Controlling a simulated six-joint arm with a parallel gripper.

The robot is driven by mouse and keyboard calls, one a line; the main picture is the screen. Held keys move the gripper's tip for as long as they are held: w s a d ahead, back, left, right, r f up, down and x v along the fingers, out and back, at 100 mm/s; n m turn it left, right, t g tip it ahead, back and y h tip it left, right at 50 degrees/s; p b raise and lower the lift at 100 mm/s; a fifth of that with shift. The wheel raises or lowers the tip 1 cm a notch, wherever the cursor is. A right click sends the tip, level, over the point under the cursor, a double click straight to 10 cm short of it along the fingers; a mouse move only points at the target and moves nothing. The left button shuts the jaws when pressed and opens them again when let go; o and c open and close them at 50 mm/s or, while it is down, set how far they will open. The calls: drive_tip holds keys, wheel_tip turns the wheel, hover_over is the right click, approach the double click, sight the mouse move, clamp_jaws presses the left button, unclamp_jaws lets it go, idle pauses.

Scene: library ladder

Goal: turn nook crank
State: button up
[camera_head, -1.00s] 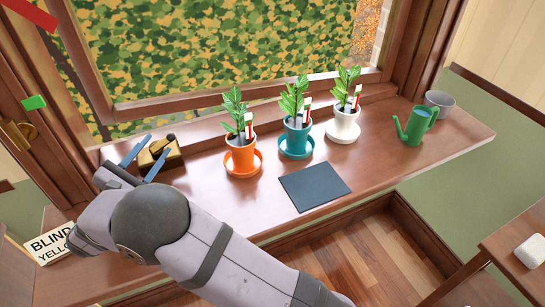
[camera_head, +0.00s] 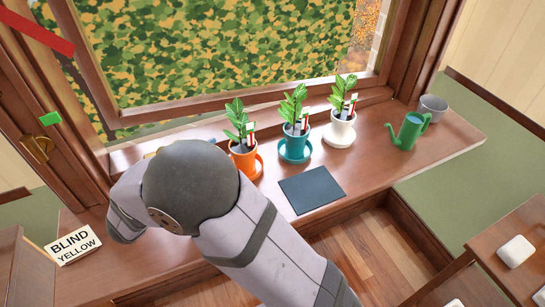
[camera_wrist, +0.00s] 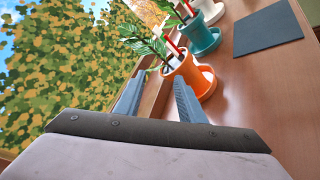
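The brass crank housing on the window sill is hidden behind my arm in the head view, and I do not make it out in the wrist view. My gripper (camera_wrist: 158,78) shows in the wrist view with its two blue-grey fingers spread apart and nothing seen between them. The fingertips point toward the window frame, and the right finger lies close in view to the orange pot (camera_wrist: 188,76). Whether it touches the pot I cannot tell. In the head view my arm covers the gripper.
The orange pot (camera_head: 244,158), teal pot (camera_head: 294,140) and white pot (camera_head: 341,130) hold plants along the sill. A dark mat (camera_head: 312,190), green watering can (camera_head: 410,130) and grey pot (camera_head: 433,108) sit rightward. A "BLIND YELLOW" sign (camera_head: 73,246) stands left. A brass fitting (camera_head: 38,149) is on the frame.

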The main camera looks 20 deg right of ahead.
drive_tip(key=s+d+r+m+g+y+p, duration=0.3)
drive_tip(key=s+d+m+g+p, duration=0.3)
drive_tip(key=s+d+g+p, duration=0.3)
drive_tip(key=shift+s+d+r+y+p, duration=0.3)
drive_tip(key=shift+s+d+r+p, duration=0.4)
drive_tip(key=shift+s+p, duration=0.95)
drive_tip(key=shift+s+b, duration=0.25)
drive_tip(key=shift+b, duration=0.05)
drive_tip(key=shift+w+a, duration=0.1)
drive_tip(key=shift+c, duration=1)
drive_tip(key=w+a+f+n+t+b, duration=0.2)
drive_tip(key=w+a+n+t+b, duration=0.15)
drive_tip(key=w+a+b, duration=0.35)
drive_tip(key=w+a+f+n+t+h+b, duration=0.15)
drive_tip(key=w+a+t, duration=0.3)
drive_tip(key=a, duration=0.55)
drive_tip(key=w+a+f+n+t+y+b, duration=0.1)
drive_tip(key=w+a+f+n+t+b, duration=0.3)
drive_tip(key=w+a, duration=0.35)
drive_tip(key=shift+g+h, duration=0.25)
drive_tip(key=shift+g, duration=0.45)
drive_tip(key=shift+r+x, duration=0.15)
drive_tip(key=shift+x, duration=1.25)
drive_tip(key=shift+r+x, duration=0.15)
drive_tip(key=shift+x, duration=1.25)
drive_tip(key=shift+d, duration=0.1)
